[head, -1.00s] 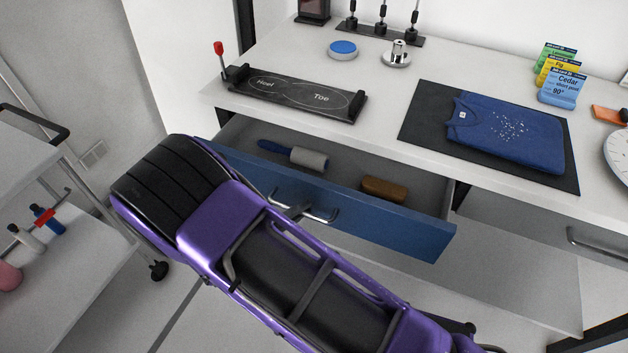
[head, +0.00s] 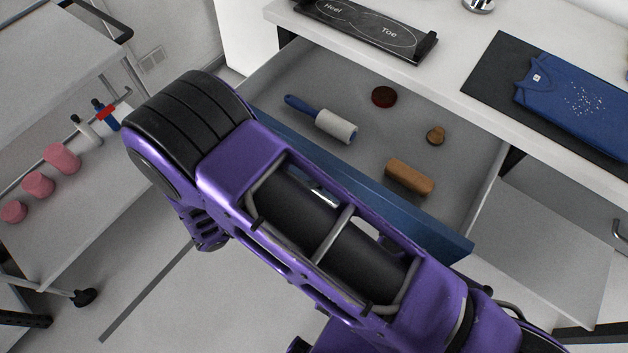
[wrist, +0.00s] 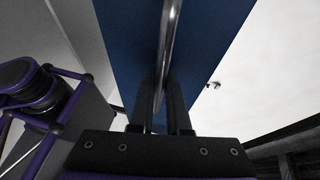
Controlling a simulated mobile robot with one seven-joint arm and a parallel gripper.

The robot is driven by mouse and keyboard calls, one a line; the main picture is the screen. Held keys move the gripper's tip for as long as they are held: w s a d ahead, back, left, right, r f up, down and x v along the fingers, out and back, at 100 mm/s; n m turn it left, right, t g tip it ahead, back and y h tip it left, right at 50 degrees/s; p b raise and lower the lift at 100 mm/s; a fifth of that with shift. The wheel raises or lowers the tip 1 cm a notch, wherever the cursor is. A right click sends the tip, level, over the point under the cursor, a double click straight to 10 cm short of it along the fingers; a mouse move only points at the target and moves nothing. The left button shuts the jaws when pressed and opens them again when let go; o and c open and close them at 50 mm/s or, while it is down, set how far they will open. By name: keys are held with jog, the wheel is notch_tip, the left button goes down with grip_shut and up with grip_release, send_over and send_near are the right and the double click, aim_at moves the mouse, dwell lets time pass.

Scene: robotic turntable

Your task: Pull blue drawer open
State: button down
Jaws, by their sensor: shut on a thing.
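The blue drawer stands far out from under the white worktop; its blue front (head: 436,236) is partly behind my purple arm in the head view. In the wrist view the blue front (wrist: 215,50) fills the middle, with a metal bar handle (wrist: 166,50) running across it. My gripper (wrist: 160,100) is shut on the handle, one dark finger on each side of it. In the head view my arm hides the gripper and most of the handle. Inside the drawer lie a lint roller (head: 336,126), a wooden brush (head: 409,177), a dark red round tin (head: 384,96) and a small brown knob-like item (head: 435,135).
On the worktop are a Heel/Toe board (head: 365,30) and a folded blue shirt (head: 580,95) on a dark mat (head: 490,75). A grey cart (head: 60,55) with pink containers and bottles stands at the left. Floor is clear between cart and drawer.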

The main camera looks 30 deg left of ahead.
jog(key=c, duration=0.9)
grip_release()
jog(key=b+v, duration=0.1)
jog(key=v, duration=1.6)
jog(key=shift+s+a, duration=0.2)
jog(key=shift+w, duration=0.1)
